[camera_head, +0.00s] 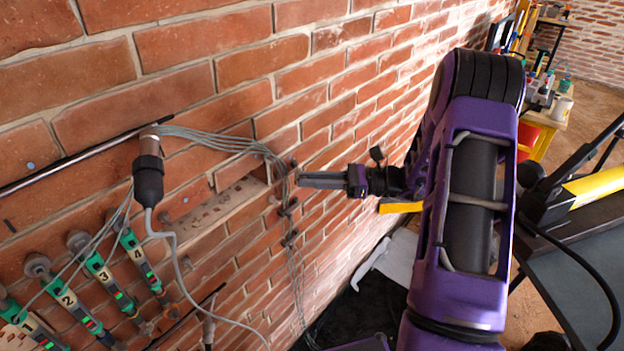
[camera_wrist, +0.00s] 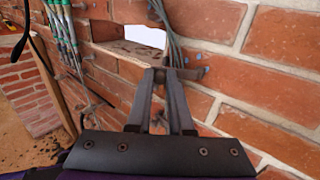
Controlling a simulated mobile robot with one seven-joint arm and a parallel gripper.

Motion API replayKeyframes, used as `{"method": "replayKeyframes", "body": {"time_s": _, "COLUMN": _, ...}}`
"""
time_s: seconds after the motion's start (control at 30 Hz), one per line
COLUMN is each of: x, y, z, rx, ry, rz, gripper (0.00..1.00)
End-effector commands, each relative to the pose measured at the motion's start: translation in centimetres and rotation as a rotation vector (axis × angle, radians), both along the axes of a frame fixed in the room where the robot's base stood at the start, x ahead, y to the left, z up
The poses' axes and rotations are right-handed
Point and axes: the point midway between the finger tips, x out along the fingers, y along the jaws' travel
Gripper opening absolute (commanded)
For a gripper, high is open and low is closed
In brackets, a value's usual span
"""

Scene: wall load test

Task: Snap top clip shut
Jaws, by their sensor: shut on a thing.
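A bundle of thin grey cables (camera_head: 262,150) runs from a black connector, bends and hangs down the brick wall; it also shows in the wrist view (camera_wrist: 172,28). Small dark clips sit along its hanging part. My gripper (camera_head: 302,180) reaches the bundle from the right at the top clip, with its fingers pointing left. In the wrist view, my gripper (camera_wrist: 161,74) has its fingertips close together on the top clip (camera_wrist: 188,73), which is mostly hidden by them. Lower clips (camera_head: 290,238) show below on the bundle. I cannot tell whether the top clip is latched.
A recess (camera_head: 240,195) opens in the wall left of the bundle. The black connector (camera_head: 148,180) hangs beside a dark rod (camera_head: 80,156). A workbench (camera_head: 548,115) stands at far right.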

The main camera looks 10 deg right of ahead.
Motion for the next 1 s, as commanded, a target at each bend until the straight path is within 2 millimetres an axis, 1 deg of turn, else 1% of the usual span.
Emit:
{"method": "replayKeyframes", "body": {"time_s": 0.17, "x": -0.1, "y": 0.0, "z": 0.0, "rx": 0.000, "ry": 0.001, "rz": -0.010, "gripper": 0.00}}
{"method": "replayKeyframes", "body": {"time_s": 0.37, "x": -0.3, "y": 0.5, "z": 0.1, "rx": 0.001, "ry": 0.004, "rz": -0.078, "gripper": 0.00}}
{"method": "replayKeyframes", "body": {"time_s": 0.63, "x": -0.5, "y": 1.7, "z": 0.0, "rx": 0.001, "ry": 0.006, "rz": -0.269, "gripper": 0.00}}
{"method": "replayKeyframes", "body": {"time_s": 1.0, "x": -0.3, "y": 3.4, "z": -0.2, "rx": -0.001, "ry": 0.007, "rz": -0.529, "gripper": 0.00}}
